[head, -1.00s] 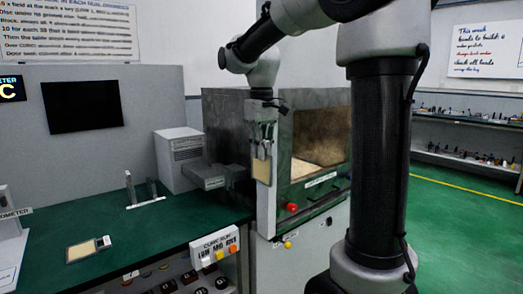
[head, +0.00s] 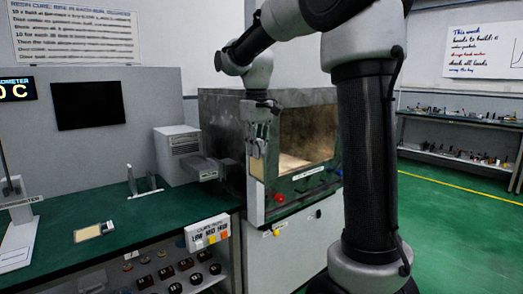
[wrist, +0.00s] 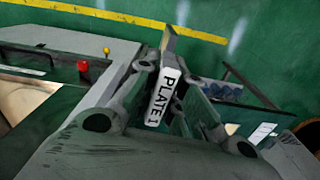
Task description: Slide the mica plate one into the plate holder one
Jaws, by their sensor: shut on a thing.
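My gripper (head: 258,140) hangs down in front of the left front edge of the microwave generator, shut on mica plate one. In the head view the beige face of mica plate one (head: 257,169) shows upright below the fingers. In the wrist view its white "PLATE 1" label (wrist: 161,97) sits between the fingers of my gripper (wrist: 158,88). A grey stand with two thin uprights (head: 145,186) stands on the green bench to the left, apart from the plate; it may be the plate holder, but no label on it is readable.
A second beige plate (head: 88,233) with a grey end lies flat on the bench (head: 120,212). The button box (head: 207,233) is at the bench's front edge. The grey generator (head: 235,103) has a red button (head: 279,198) on its front. Bare bench lies around the stand.

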